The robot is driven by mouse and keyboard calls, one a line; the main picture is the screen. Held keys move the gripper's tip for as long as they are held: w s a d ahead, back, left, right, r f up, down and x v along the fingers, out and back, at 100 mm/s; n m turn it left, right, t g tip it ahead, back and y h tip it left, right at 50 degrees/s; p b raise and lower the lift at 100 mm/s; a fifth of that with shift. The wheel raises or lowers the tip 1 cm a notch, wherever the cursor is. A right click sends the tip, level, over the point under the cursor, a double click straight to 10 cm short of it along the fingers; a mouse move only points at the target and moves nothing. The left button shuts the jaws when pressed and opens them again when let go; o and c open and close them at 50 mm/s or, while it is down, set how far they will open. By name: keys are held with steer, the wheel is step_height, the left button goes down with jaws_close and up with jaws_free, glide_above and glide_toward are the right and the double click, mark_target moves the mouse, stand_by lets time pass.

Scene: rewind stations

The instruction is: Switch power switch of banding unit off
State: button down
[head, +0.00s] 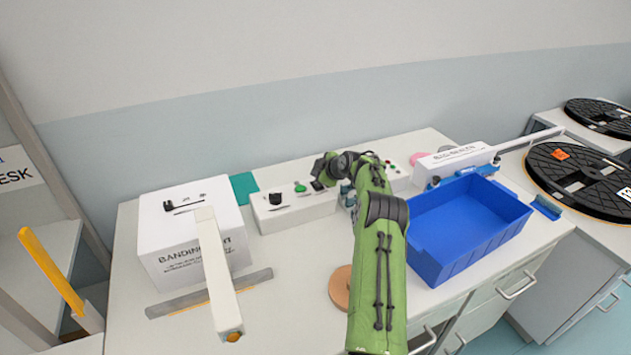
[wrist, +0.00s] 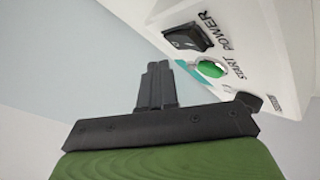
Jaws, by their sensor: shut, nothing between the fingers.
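The banding unit (head: 185,235) is a white lettered box at the left of the table. A low white control box (head: 290,217) stands to its right. In the wrist view the power switch (wrist: 188,38) is a black rocker beside the word POWER, next to a green START button (wrist: 210,69). In the head view the switch (head: 318,185) is close to my gripper and partly covered. My gripper (head: 322,170) is over the right part of the control box. The wrist view shows its fingers (wrist: 157,68) shut and empty, apart from the switch in the picture. The rocker's tilt is unclear.
A black knob (head: 276,198) is on the control box. A blue bin (head: 470,228) stands right of my arm, with a bag sealer (head: 452,160) behind it. A white lever arm (head: 217,275) extends in front of the banding unit. A brown disc (head: 341,287) lies near my arm.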

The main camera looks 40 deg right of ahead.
mark_target(318, 185)
steer(key=shift+s+a+r+p, duration=0.15)
steer(key=shift+r+p, duration=0.35)
steer(key=shift+r, duration=0.75)
steer(key=shift+s+d+r+p, duration=0.15)
steer(key=shift+r+p, duration=0.3)
steer(key=shift+r, duration=0.8)
steer(key=shift+a, duration=0.1)
